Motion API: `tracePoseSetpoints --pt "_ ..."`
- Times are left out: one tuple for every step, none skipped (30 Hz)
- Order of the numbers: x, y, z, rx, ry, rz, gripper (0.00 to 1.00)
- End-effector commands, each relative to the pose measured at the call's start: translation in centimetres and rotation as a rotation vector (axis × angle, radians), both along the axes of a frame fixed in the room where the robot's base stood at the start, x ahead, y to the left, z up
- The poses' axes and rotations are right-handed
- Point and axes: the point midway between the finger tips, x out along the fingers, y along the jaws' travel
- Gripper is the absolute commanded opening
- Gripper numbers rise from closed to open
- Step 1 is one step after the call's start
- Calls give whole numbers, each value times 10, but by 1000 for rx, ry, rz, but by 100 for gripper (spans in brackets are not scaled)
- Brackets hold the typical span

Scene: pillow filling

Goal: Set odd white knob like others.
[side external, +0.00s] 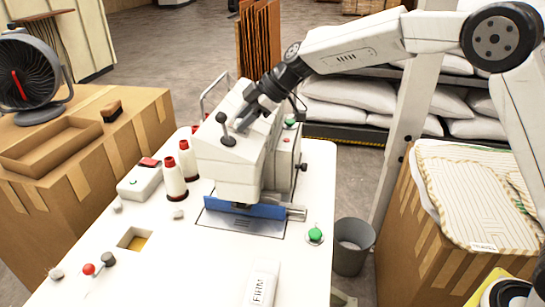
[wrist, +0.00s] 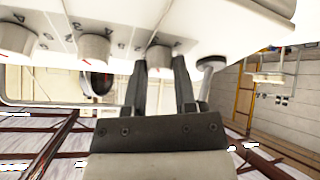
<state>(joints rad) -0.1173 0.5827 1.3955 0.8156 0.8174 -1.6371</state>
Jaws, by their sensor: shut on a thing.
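In the wrist view a row of white knobs sits on the white sewing machine's panel: a left knob (wrist: 17,40), a middle knob (wrist: 95,48) and a right knob (wrist: 159,57). Each has a small red mark, and dark digits are printed beside them. The marks are too small to compare surely. My gripper (wrist: 161,68) has its two dark fingers on either side of the right knob, shut on it. In the side view my gripper (side external: 244,113) is at the top of the machine head (side external: 228,160); the knobs are hidden there.
A black-tipped lever (side external: 227,140) stands by the gripper on the machine head; a grey post with a round end (wrist: 208,68) is right of the held knob.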

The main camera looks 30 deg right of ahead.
Motion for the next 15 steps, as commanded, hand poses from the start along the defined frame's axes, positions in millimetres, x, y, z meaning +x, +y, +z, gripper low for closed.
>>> tracePoseSetpoints --pt "0 -1 0 -2 0 -1 37" --pt "0 -1 0 -2 0 -1 47" --pt "0 -1 0 -2 0 -1 59" --pt "0 -1 0 -2 0 -1 69" --pt "0 -1 0 -2 0 -1 69" --pt "0 -1 0 -1 0 -2 69" --pt "0 -1 0 -1 0 -2 69" --pt "0 -1 0 -1 0 -2 69" --pt "0 -1 0 -1 0 -2 69" --pt "0 0 0 -1 0 -2 69" --pt "0 0 0 -1 0 -2 69" --pt "0 0 0 -1 0 -2 69" --pt "0 0 0 -1 0 -2 69" --pt "0 -1 0 -1 0 -2 69" --pt "0 -1 1 -1 0 -2 69"
